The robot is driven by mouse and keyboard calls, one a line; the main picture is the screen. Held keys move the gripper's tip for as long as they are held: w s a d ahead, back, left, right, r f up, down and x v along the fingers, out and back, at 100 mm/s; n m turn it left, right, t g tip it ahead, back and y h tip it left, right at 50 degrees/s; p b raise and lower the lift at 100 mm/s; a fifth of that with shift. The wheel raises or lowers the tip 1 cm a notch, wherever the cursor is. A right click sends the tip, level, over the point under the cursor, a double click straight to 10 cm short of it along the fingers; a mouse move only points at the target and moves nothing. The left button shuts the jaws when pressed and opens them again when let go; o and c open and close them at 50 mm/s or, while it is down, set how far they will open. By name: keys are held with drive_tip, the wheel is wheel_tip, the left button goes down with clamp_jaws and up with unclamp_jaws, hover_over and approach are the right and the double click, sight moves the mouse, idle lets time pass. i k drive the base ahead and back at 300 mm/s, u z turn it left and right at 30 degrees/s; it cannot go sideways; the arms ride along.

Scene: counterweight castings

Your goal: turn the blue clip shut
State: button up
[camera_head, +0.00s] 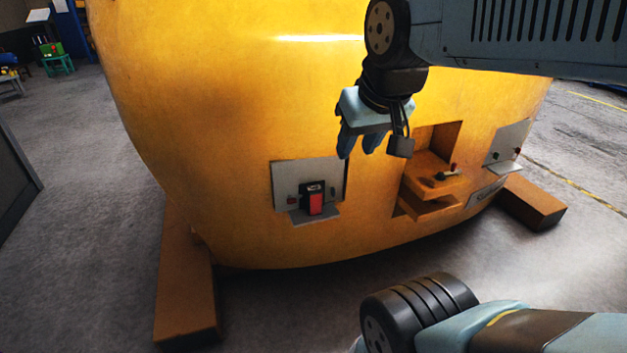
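I cannot make out a blue clip in this view; it may be hidden or too small to tell. My gripper (360,150) hangs in front of the large yellow casting (220,110), with its blue fingers pointing down. The fingers look apart, with a gap and nothing visible between them. My gripper appears above and right of a grey plate (283,181) on the casting. On that plate's small ledge stands a red and black box (315,203).
A recess (425,165) with a shelf holds a small dark item with a red end (447,173). Another grey plate (512,138) with a ledge is farther right. Brown beams (187,290) (535,205) lie under the casting.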

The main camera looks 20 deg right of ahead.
sight(287, 175)
drive_tip(key=z, duration=0.9)
drive_tip(key=i, duration=0.1)
drive_tip(key=u, duration=2.95)
drive_tip(key=i, duration=0.2)
drive_tip(key=u, duration=1.25)
drive_tip(key=i, duration=0.25)
drive_tip(key=z, duration=3.9)
